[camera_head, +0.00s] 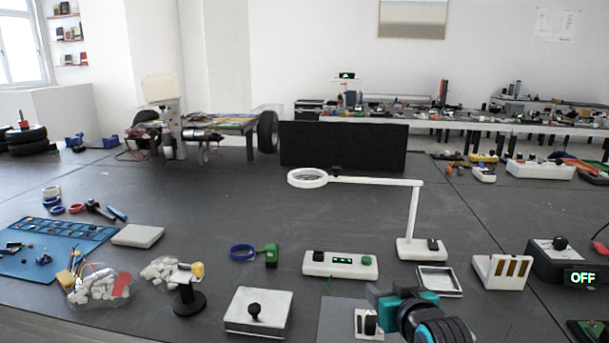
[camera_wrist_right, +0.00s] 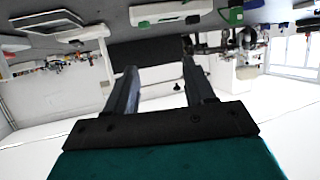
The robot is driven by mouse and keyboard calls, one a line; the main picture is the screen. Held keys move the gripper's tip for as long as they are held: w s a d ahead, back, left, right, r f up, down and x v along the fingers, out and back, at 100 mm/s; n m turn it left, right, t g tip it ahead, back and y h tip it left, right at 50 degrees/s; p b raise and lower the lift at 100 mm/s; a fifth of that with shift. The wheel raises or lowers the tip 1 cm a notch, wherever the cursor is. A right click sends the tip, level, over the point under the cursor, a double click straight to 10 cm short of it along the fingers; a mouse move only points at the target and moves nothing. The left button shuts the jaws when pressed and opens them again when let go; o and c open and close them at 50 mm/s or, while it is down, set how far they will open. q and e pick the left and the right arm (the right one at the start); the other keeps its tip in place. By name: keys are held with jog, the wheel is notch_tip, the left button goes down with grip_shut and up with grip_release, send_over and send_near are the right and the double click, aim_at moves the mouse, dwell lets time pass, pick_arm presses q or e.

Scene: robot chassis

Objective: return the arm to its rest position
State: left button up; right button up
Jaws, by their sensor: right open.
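My right gripper (camera_head: 388,303) is at the bottom centre-right of the head view, above the front part of the dark table. Its teal and black housing and wrist show there; its fingertips are hard to make out. In the right wrist view, the two dark fingers of the right gripper (camera_wrist_right: 158,62) stand apart with nothing between them. That view is upside down, with the table at the top and the wall below. My left arm and gripper are not in view.
Near the gripper are a white switch box (camera_head: 340,264), a silver tray (camera_head: 438,281), a magnifier lamp (camera_head: 416,215) and a white slotted block (camera_head: 502,271). A silver box with a black knob (camera_head: 258,311) is left. A black panel (camera_head: 343,146) stands behind. The table's middle is mostly clear.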

jog(key=s+d+f+g+h, duration=0.1)
jog(key=s+d+f+g, duration=0.2)
jog(key=s, duration=0.8)
jog(key=s+f+g, duration=0.4)
jog(key=s, duration=0.8)
jog(key=s+d+f+g+h, duration=0.1)
jog(key=s+d+f+g, duration=0.2)
jog(key=s, duration=0.8)
pick_arm(q)
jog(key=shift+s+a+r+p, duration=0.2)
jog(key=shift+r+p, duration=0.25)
jog(key=shift+p, duration=0.15)
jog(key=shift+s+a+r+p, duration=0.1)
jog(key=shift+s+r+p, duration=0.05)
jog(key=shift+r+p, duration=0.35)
pick_arm(e)
jog(key=w+a+f+n+t+y, duration=0.1)
jog(key=w+a+f+t+y, duration=0.1)
jog(key=w+a+f+t, duration=0.2)
jog(key=w+f+t, duration=0.3)
jog(key=f, duration=0.1)
jog(key=shift+w, duration=0.35)
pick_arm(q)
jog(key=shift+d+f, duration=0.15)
